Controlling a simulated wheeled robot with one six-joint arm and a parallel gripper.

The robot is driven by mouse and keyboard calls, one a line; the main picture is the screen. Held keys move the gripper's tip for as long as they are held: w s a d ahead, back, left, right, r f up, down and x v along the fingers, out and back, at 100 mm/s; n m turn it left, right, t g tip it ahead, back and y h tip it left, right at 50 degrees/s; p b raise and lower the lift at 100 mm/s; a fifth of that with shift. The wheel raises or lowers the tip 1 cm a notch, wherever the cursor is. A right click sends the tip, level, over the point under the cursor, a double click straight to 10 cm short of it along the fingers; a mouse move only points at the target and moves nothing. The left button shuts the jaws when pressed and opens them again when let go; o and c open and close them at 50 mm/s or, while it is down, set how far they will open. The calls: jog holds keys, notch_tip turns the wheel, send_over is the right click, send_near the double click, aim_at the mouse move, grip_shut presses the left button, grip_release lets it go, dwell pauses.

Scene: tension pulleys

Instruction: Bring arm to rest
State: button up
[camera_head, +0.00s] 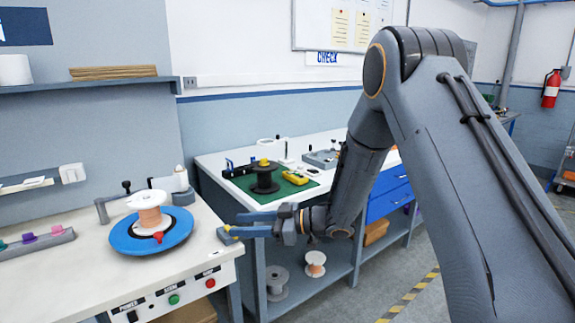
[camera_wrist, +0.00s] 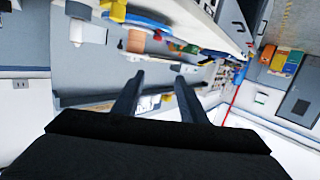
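My gripper (camera_head: 256,224) is at the end of my arm, in front of the gap between the left bench and the back bench in the head view. Its two long fingers are apart, and nothing shows between them. In the wrist view the two fingers of my gripper (camera_wrist: 157,92) also stand apart with only distant background between them. My arm comes down from the upper right of the head view and hides part of the back bench. The wrist picture is rotated, with benches and shelves seen at odd angles.
The left bench (camera_head: 75,275) holds a blue disc (camera_head: 125,240) with a copper-coloured spool (camera_head: 150,218). The back bench (camera_head: 225,163) has a green mat (camera_head: 242,185) with a dark spool (camera_head: 264,181). Two spools stand on its lower shelf. A fire extinguisher (camera_head: 551,88) hangs at right.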

jog(key=w+d+f+m+t+h+b, duration=0.2)
jog(key=w+d+m+t+h, duration=0.4)
jog(key=d, duration=0.3)
jog(key=s+d+f+m+h+b, duration=0.1)
jog(key=d+f+m+h, duration=0.1)
jog(key=d+h, duration=0.35)
jog(key=s+d+f+m+h+b, duration=0.2)
jog(key=d+m, duration=0.1)
jog(key=d, duration=0.5)
jog(key=s+d+f+m+g+h+b, duration=0.1)
jog(key=s+d+f+m+g, duration=0.1)
jog(key=s+d, duration=0.35)
jog(key=s+d+f+m+g+h+b, duration=0.1)
jog(key=s+d+f+m+g+h, duration=0.15)
jog(key=s, duration=0.55)
jog(key=s+f+m+g+y+b, duration=0.1)
jog(key=s+g, duration=0.3)
jog(key=s, duration=1)
jog(key=shift+s+d+f+m, duration=0.15)
jog(key=shift+s+f+m, duration=0.05)
jog(key=shift+s+m, duration=0.15)
